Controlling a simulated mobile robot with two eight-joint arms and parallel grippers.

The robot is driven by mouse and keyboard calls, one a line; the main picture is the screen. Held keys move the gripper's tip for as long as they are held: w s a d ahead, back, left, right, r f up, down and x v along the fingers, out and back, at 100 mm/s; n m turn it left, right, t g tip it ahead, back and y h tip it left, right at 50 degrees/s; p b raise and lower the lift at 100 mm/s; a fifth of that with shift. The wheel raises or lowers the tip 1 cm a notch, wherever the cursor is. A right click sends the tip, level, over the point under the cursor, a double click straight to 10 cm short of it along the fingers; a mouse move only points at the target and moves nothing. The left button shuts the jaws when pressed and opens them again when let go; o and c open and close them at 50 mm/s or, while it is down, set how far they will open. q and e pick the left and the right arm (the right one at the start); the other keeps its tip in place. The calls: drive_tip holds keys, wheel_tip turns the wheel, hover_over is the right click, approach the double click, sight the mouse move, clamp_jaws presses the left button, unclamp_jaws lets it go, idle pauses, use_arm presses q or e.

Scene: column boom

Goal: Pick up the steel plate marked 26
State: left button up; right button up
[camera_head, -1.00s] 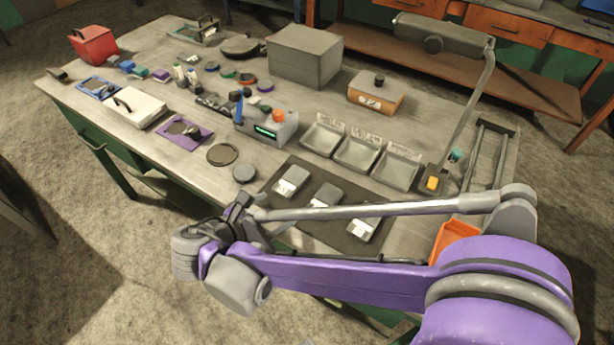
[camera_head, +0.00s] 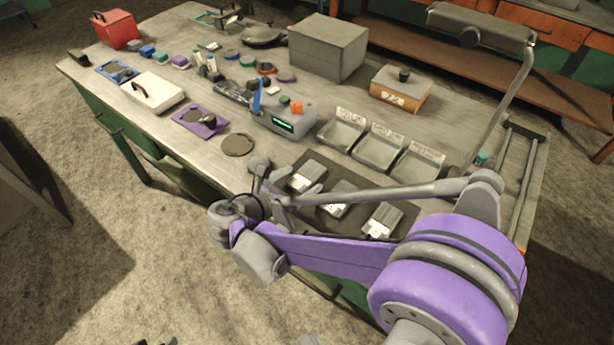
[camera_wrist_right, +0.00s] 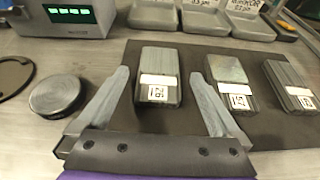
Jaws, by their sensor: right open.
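The steel plate marked 26 (camera_wrist_right: 158,63) lies on a dark mat, the leftmost of three plates in the right wrist view. Its white label faces me. In the head view it is the left plate (camera_head: 307,174), with its near end close to my gripper. My right gripper (camera_wrist_right: 160,75) is open, its two fingers appearing on either side of this plate with nothing held. It also shows in the head view (camera_head: 276,187), at the table's front edge. I cannot tell the exact height of the fingertips. My left gripper is not in view.
Two other labelled plates, a middle one (camera_wrist_right: 228,80) and a right one (camera_wrist_right: 289,84), share the mat (camera_wrist_right: 205,126). A round grey disc (camera_wrist_right: 56,95) lies left of the fingers. Labelled trays (camera_head: 380,149) and a device with a green display (camera_head: 287,118) stand behind.

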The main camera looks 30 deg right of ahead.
drive_tip(key=shift+w+d+f, duration=0.25)
drive_tip(key=shift+d+f, duration=0.05)
drive_tip(key=shift+d, duration=0.3)
clamp_jaws()
drive_tip(key=shift+r, duration=0.1)
